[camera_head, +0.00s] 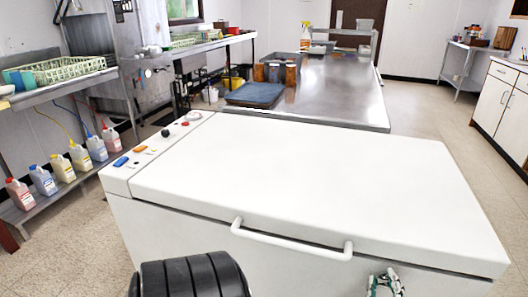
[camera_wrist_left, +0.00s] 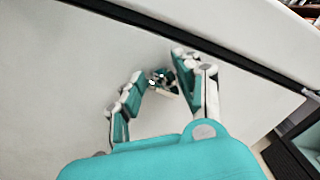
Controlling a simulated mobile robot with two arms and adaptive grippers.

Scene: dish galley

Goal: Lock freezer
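The white chest freezer (camera_head: 320,180) stands right in front of me with its lid down. A long bar handle (camera_head: 290,243) runs along the lid's front edge. My left gripper (camera_head: 385,280) is low at the freezer's front face, right of the handle. In the left wrist view, its two teal and white fingers (camera_wrist_left: 157,66) are spread apart. A small dark and metallic lock-like part (camera_wrist_left: 160,80) on a pale base shows between them, on or close to the front face. I cannot tell whether the fingers touch it. My right gripper is not in view.
The freezer's left end carries a panel with coloured controls (camera_head: 140,149). A steel table (camera_head: 340,92) with a blue-grey mat (camera_head: 255,94) adjoins behind. Several bottles (camera_head: 62,168) line a low shelf at left. The floor on the right (camera_head: 440,120) is clear.

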